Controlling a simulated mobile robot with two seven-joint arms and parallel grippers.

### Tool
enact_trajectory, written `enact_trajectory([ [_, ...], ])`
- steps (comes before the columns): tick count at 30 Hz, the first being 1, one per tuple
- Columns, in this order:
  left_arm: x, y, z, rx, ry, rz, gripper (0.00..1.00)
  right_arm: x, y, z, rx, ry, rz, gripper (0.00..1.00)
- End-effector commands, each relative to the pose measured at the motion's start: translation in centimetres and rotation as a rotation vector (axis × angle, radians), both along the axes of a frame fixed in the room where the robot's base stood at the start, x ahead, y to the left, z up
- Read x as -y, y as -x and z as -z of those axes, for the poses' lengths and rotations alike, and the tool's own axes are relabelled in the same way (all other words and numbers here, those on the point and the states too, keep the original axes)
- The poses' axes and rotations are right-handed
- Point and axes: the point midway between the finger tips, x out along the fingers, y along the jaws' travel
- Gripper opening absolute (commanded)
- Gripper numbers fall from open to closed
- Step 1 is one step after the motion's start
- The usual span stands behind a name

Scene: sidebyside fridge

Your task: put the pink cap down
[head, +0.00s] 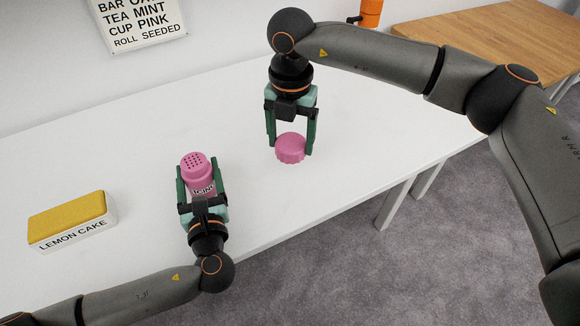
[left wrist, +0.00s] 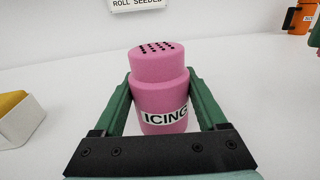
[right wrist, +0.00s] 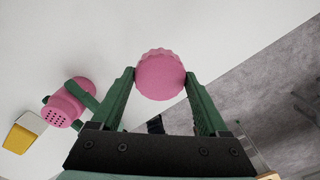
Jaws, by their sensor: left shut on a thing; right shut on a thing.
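The pink cap (head: 290,149) is between the fingers of my right gripper (head: 290,145), which is shut on it near the front edge of the white table. The cap's round, scalloped shape also shows in the right wrist view (right wrist: 160,75). I cannot tell whether it touches the table. My left gripper (head: 202,190) is shut around the pink icing shaker (head: 197,172), which stands upright with its holed top uncovered. The shaker's ICING label shows in the left wrist view (left wrist: 165,117).
A lemon cake box (head: 72,222) with a yellow top sits at the left of the white table (head: 130,165). A wooden table (head: 490,40) and an orange object (head: 371,12) are at the back right. The white table is clear behind the grippers.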

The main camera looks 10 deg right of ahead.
Motion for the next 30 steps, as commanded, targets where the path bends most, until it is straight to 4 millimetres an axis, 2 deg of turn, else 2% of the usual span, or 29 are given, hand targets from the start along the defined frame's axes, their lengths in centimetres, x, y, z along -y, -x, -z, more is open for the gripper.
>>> enact_trajectory([
  [1,0.0,0.0,0.0,-0.001,0.000,0.000,0.13,0.0,0.1,1.2,-0.005,0.001,0.000,0.26],
  [4,0.0,0.0,0.0,-0.001,0.000,0.000,0.13,0.0,0.1,2.8,-0.003,0.001,0.002,0.26],
  [11,0.0,0.0,0.1,-0.001,0.000,0.000,0.13,0.0,0.0,4.7,-0.001,0.000,0.003,0.26],
  [17,0.0,0.0,0.0,-0.001,0.000,0.000,0.13,0.0,0.0,7.4,-0.003,0.001,0.004,0.26],
  [29,0.0,0.0,0.1,-0.001,0.000,0.000,0.13,0.0,0.0,8.0,0.000,0.000,0.004,0.26],
  [30,0.0,0.0,0.1,-0.001,-0.001,0.000,0.13,0.0,0.0,8.0,0.000,0.000,0.004,0.82],
])
